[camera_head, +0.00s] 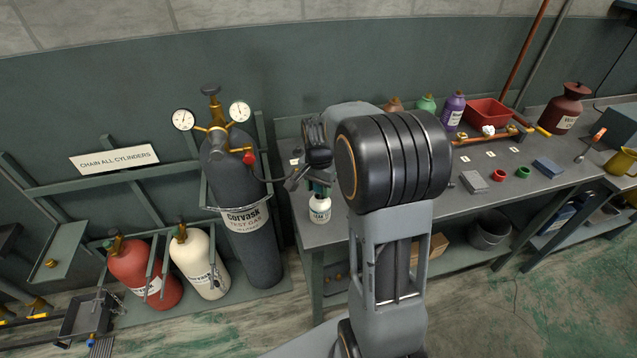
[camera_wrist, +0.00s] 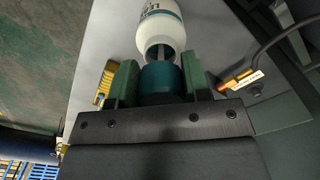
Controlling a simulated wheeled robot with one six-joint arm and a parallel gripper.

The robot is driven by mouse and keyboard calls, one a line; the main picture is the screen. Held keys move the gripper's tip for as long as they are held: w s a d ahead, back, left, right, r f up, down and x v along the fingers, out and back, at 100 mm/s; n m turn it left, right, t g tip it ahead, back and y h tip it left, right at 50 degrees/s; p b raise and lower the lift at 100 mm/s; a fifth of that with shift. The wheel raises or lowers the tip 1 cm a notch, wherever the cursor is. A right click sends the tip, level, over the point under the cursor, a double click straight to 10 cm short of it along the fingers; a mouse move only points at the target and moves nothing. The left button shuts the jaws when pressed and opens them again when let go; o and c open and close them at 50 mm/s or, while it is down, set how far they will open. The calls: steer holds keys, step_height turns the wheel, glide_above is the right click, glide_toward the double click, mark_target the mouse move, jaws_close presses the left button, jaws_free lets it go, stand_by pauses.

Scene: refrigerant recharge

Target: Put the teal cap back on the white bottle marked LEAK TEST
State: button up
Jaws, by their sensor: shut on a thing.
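The white bottle marked LEAK TEST (camera_head: 320,210) stands upright near the left end of the workbench. It also shows in the wrist view (camera_wrist: 161,28), with its neck toward my gripper. My gripper (camera_wrist: 160,84) is shut on the teal cap (camera_wrist: 161,80), with a green finger pad on each side. In the head view my gripper (camera_head: 318,184) is above the bottle, partly hidden by my arm.
The workbench (camera_head: 330,232) has a bare strip around the bottle. A tall grey cylinder (camera_head: 245,235) with gauges stands close to its left. A hose with a brass end (camera_wrist: 236,82) lies right of the cap in the wrist view. A purple bottle (camera_head: 453,108) and a red tray (camera_head: 487,113) stand farther right.

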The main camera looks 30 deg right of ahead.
steer(key=shift+f, duration=1.1)
steer(key=o, duration=0.9)
steer(key=shift+f, duration=0.1)
steer(key=shift+c, duration=0.2)
steer(key=shift+o, duration=0.4)
steer(key=o, duration=0.3)
steer(key=shift+r+p, duration=2.7)
steer(key=shift+r, duration=0.85)
